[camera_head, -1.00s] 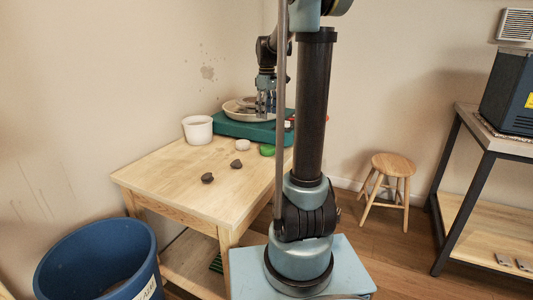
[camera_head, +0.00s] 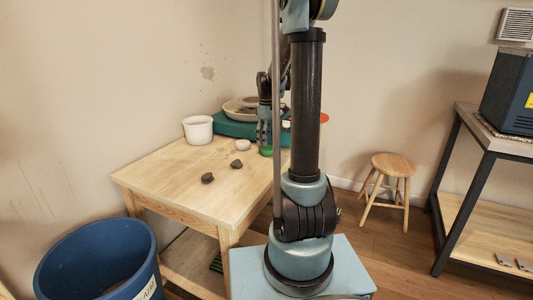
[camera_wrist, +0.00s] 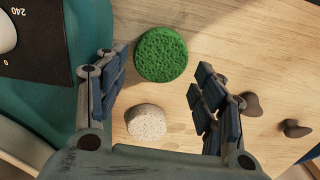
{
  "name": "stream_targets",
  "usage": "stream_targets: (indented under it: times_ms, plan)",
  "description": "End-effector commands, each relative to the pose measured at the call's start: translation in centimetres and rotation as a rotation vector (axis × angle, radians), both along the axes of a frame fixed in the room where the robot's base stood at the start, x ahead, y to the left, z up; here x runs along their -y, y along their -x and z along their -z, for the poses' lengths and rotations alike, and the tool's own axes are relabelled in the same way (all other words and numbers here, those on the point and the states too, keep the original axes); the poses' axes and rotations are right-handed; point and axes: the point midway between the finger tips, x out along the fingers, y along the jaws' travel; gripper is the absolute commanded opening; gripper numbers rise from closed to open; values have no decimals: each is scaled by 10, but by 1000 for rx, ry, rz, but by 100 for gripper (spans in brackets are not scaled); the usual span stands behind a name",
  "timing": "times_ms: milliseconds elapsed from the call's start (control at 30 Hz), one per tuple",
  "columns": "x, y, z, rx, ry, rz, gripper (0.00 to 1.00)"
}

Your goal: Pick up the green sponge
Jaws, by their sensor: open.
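The green sponge (camera_wrist: 161,54) is a round, porous disc lying on the wooden table (camera_wrist: 262,58). In the wrist view it lies beyond and between the two fingers of my gripper (camera_wrist: 157,90), apart from both. In the head view, the green sponge (camera_head: 266,151) is a small patch, partly hidden behind my gripper (camera_head: 265,145). My gripper is open and empty, pointing down above the table near the sponge.
A pale speckled stone (camera_wrist: 146,122) lies between the fingers' sides, near the sponge. Two dark stones (camera_head: 207,178) (camera_head: 236,163) lie nearer the front. A white pot (camera_head: 198,130) and a teal base (camera_head: 233,127) with a bowl (camera_head: 241,107) stand behind.

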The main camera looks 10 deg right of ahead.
Motion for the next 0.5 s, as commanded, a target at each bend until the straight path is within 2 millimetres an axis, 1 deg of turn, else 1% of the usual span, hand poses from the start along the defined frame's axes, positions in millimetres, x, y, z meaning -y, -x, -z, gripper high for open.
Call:
stream_targets:
  times_ms: [67, 300, 400, 500]
  plan:
    - [1, 0, 6, 0, 0, 0, 63]
    - [2, 0, 37, 0, 0, 0, 63]
    - [2, 0, 46, 0, 0, 0, 63]
    - [2, 0, 50, 0, 0, 0, 63]
